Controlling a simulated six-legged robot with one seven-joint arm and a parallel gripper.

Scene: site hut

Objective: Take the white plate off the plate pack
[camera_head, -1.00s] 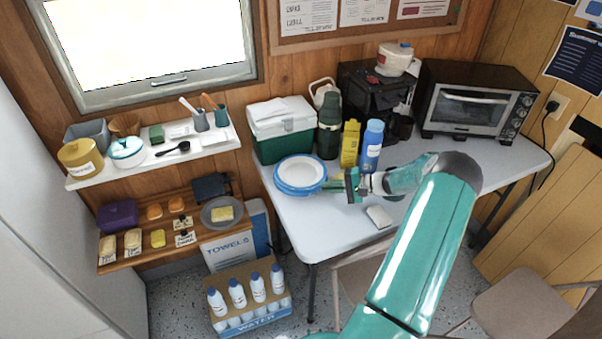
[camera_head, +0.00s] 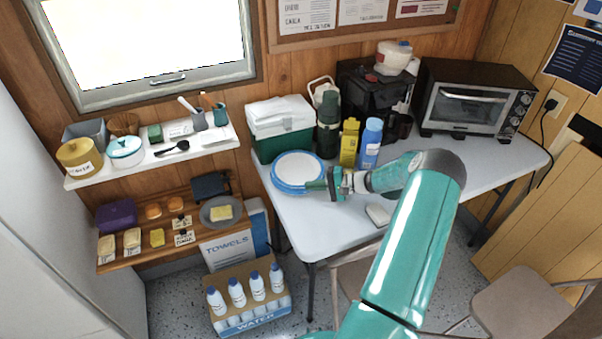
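The white plate (camera_head: 297,166) lies on top of the plate pack (camera_head: 275,182), whose blue rim shows around and below it. The pack sits at the left end of the grey-white table (camera_head: 318,235). My gripper (camera_head: 322,184) is at the right edge of the plate, its fingers pointing left at rim height. The fingers overlap the rim in the picture. I cannot tell whether they are open or shut on the rim.
A green-and-white cooler (camera_head: 281,129) stands behind the plates. A dark green flask (camera_head: 329,124), a yellow carton (camera_head: 349,142) and a blue bottle (camera_head: 370,143) stand close behind my gripper. A small white block (camera_head: 378,215) lies near the table's front edge.

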